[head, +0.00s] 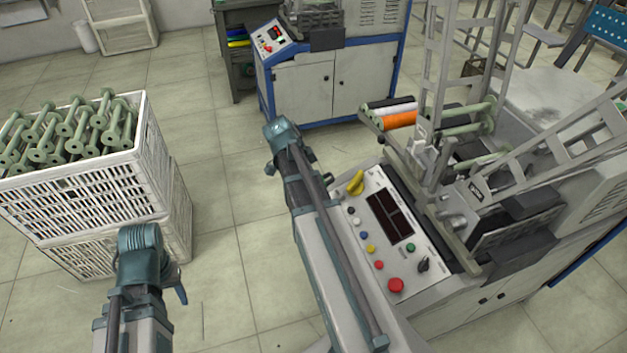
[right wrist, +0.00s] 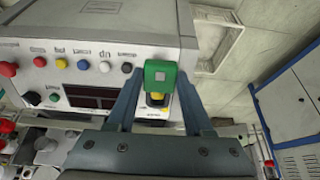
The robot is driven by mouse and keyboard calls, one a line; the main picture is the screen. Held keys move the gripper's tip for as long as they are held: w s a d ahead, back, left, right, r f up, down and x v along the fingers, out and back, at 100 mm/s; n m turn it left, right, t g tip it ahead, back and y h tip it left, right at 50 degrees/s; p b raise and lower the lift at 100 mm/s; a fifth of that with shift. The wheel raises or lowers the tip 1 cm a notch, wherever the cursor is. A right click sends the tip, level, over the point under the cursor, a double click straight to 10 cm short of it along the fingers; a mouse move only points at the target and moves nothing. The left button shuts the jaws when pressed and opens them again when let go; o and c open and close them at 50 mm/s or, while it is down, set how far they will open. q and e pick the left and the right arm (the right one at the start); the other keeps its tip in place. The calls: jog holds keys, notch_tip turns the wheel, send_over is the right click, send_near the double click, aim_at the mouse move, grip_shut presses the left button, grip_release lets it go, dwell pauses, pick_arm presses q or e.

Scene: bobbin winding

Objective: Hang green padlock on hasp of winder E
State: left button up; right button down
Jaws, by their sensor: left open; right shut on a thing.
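The green padlock (right wrist: 160,74) is between the two fingers of my right gripper (right wrist: 158,90) in the right wrist view, and the gripper is shut on it. A yellow part (right wrist: 156,98) of the machine shows just below the padlock; I cannot tell whether they touch. In the head view a yellow handle (head: 356,182) stands at the far left corner of the nearest winder's control panel (head: 350,210). The padlock is hidden in the head view. My left gripper (head: 178,288) is open and apart from the winder, low at the left. I cannot read which winder is E.
White crates (head: 80,187) filled with green bobbins stand at the left. Another winder (head: 310,85) stands at the back. Coloured buttons and a red knob (head: 396,285) sit on the near panel. The floor between crates and winder is clear.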

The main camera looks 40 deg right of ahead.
jog(key=shift+f, duration=0.15)
jog(key=shift+b+x, duration=2.7)
jog(key=shift+x, duration=0.15)
jog(key=shift+d+f+b, duration=0.25)
jog(key=shift+f+b, duration=0.15)
jog(key=shift+s+d+f+b, duration=0.15)
jog(key=shift+d+f+b, duration=0.1)
jog(key=shift+f+b, duration=0.35)
jog(key=shift+a+f, duration=0.15)
jog(key=shift+a, duration=0.2)
jog(key=shift+a, duration=0.1)
jog(key=shift+c, duration=1.1)
grip_release()
